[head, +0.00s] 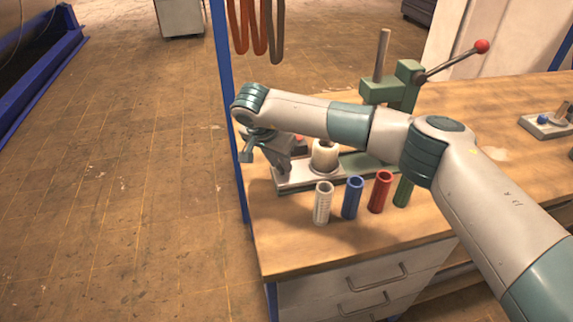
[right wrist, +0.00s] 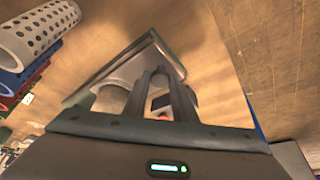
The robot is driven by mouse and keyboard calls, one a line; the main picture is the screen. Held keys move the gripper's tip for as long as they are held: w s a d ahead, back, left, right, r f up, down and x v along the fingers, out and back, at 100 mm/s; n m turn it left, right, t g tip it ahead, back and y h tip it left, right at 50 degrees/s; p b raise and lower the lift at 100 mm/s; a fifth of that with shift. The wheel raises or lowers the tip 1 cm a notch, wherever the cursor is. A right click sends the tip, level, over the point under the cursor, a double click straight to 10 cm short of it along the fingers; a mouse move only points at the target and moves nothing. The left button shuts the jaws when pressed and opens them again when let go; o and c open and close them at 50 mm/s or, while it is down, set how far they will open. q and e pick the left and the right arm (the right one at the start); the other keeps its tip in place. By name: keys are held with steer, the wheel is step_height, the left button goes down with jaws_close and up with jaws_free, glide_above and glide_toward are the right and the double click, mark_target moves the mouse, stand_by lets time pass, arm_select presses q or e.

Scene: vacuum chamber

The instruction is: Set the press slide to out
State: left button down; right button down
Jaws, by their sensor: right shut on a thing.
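The green arbor press (head: 400,88) stands on the wooden bench, with a lever ending in a red ball. Its pale slide plate (head: 294,181) reaches out to the left from the green base and bears a cream cylinder (head: 324,154). My right gripper (head: 284,166) is at the slide's left end, pointing down, largely hidden by its own wrist. In the right wrist view, its two dark fingers (right wrist: 164,85) stand close together, shut on a small part of the slide with a red spot between them. The slide (right wrist: 125,72) lies beyond the fingers. My left gripper is not in view.
White (head: 322,203), blue (head: 352,198), red (head: 380,192) and green (head: 403,192) sleeves stand along the bench front, close to the slide. A blue post (head: 228,110) rises at the bench's left edge, with hoses hanging beside it. A small fixture (head: 547,122) sits at right.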

steer(key=shift+a, duration=0.2)
steer(key=c, duration=1.5)
jaws_free()
steer(key=shift+s, duration=0.1)
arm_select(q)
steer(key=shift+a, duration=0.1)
arm_select(e)
steer(key=shift+o, duration=0.2)
steer(key=shift+a, duration=0.15)
steer(key=shift+r, duration=0.1)
steer(key=shift+s+r, duration=0.15)
steer(key=shift+r, duration=0.4)
arm_select(q)
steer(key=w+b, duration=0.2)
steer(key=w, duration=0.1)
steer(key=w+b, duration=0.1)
steer(key=b, duration=0.1)
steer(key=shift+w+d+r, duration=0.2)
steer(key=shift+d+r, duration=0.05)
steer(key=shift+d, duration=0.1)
arm_select(e)
steer(key=v, duration=1.6)
steer(key=shift+s, duration=0.1)
